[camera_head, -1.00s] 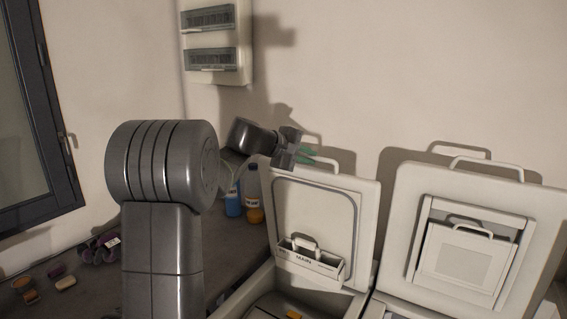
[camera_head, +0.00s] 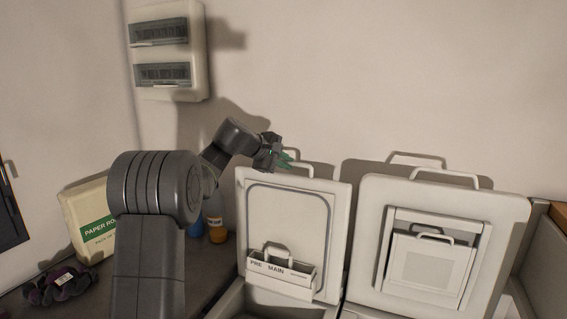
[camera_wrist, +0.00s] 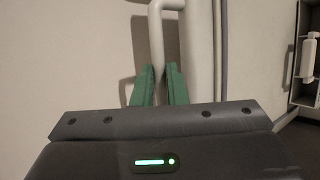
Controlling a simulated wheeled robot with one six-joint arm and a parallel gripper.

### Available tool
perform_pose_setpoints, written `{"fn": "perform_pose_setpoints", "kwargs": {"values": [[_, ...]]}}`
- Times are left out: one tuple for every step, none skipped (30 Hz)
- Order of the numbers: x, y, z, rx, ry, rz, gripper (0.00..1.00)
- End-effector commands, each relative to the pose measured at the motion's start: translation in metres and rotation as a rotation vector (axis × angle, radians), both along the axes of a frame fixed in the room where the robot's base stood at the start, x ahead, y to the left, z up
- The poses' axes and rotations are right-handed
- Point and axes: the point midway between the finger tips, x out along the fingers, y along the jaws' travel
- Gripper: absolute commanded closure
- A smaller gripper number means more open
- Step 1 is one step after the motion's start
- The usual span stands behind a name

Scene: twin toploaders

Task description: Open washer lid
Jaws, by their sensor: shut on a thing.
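The left washer's white lid (camera_head: 292,230) stands upright in the head view, its inner face with a grey oval seal turned towards me. Its thin white loop handle (camera_head: 300,163) is at the top edge and also shows in the wrist view (camera_wrist: 157,48). My gripper (camera_head: 284,160) is at that handle. In the wrist view my gripper's green fingers (camera_wrist: 160,86) are closed on the handle's bar from both sides. The tub below the lid is open, and only its rim shows at the bottom.
A second white lid (camera_head: 372,235) stands upright at the right, with a loop handle on top. A drawer (camera_head: 280,268) marked PRE and MAIN sits low on the left lid. Bottles (camera_head: 217,222) and a paper box (camera_head: 85,205) stand at the left. The wall is close behind.

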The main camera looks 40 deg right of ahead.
Motion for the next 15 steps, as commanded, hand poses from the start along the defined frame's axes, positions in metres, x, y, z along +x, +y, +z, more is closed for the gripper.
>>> {"fn": "perform_pose_setpoints", "kwargs": {"values": [[0.0007, 0.0001, 0.0097, -0.015, -0.006, 0.004, 1.00], [0.0007, 0.0001, 0.0099, -0.015, -0.007, 0.005, 1.00], [0.0007, 0.0003, 0.0101, -0.016, -0.007, 0.005, 1.00], [0.0007, 0.0003, 0.0102, -0.016, -0.007, 0.005, 1.00], [0.0007, 0.0003, 0.0104, -0.016, -0.007, 0.005, 1.00], [0.0007, 0.0003, 0.0105, -0.016, -0.007, 0.005, 0.86], [0.0007, 0.0003, 0.0105, -0.016, -0.007, 0.005, 0.80], [0.0007, 0.0004, 0.0104, -0.016, -0.007, 0.005, 0.74], [0.0006, 0.0005, 0.0099, -0.015, -0.007, 0.005, 0.66], [0.0005, 0.0004, 0.0093, -0.014, -0.006, 0.004, 0.66], [0.0005, 0.0005, 0.0087, -0.013, -0.006, 0.003, 0.66], [0.0005, 0.0004, 0.0076, -0.011, -0.006, 0.003, 0.66], [0.0005, 0.0004, 0.0071, -0.010, -0.005, 0.003, 0.66], [0.0004, 0.0003, 0.0065, -0.009, -0.004, 0.002, 0.66], [0.0004, 0.0003, 0.0058, -0.009, -0.004, 0.002, 0.66]]}}
